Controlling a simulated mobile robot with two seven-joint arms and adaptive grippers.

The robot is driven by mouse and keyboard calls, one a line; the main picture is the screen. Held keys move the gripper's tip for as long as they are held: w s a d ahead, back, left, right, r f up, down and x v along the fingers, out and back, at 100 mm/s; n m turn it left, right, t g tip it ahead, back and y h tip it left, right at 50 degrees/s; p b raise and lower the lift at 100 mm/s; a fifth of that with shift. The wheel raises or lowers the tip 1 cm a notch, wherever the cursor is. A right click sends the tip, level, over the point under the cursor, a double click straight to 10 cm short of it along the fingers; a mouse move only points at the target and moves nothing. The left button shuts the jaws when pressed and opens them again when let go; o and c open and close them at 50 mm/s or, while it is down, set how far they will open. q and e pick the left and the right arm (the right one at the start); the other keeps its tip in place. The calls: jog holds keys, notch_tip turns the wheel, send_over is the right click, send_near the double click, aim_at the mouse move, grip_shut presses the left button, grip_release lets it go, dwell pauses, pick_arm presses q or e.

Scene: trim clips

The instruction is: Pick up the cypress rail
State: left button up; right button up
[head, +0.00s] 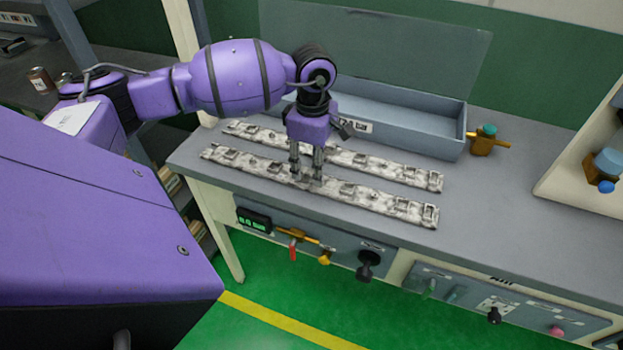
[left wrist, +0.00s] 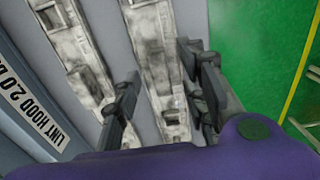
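Two long, mottled white-grey rails with raised clips lie side by side on the grey bench; I cannot tell by look which is the cypress rail. The front rail (head: 375,201) and the back rail (head: 400,174) show in the head view. My left gripper (head: 306,178) points down at the front rail, near its middle. In the left wrist view the front rail (left wrist: 160,50) runs between the two parted fingers of this gripper (left wrist: 160,85), and the back rail (left wrist: 80,50) lies to the left. A strip of bench shows beside the left finger. My right gripper is not in view.
A blue-grey open tray (head: 440,118) stands behind the rails; its label shows in the left wrist view. A brass valve with a teal cap (head: 487,138) stands right of it. Knobs and levers (head: 368,262) line the bench front.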

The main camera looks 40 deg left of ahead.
pick_arm(q)
jog(key=shift+f, duration=1.05)
grip_shut()
jog(key=shift+w+r, duration=0.1)
jog(key=shift+r, duration=0.1)
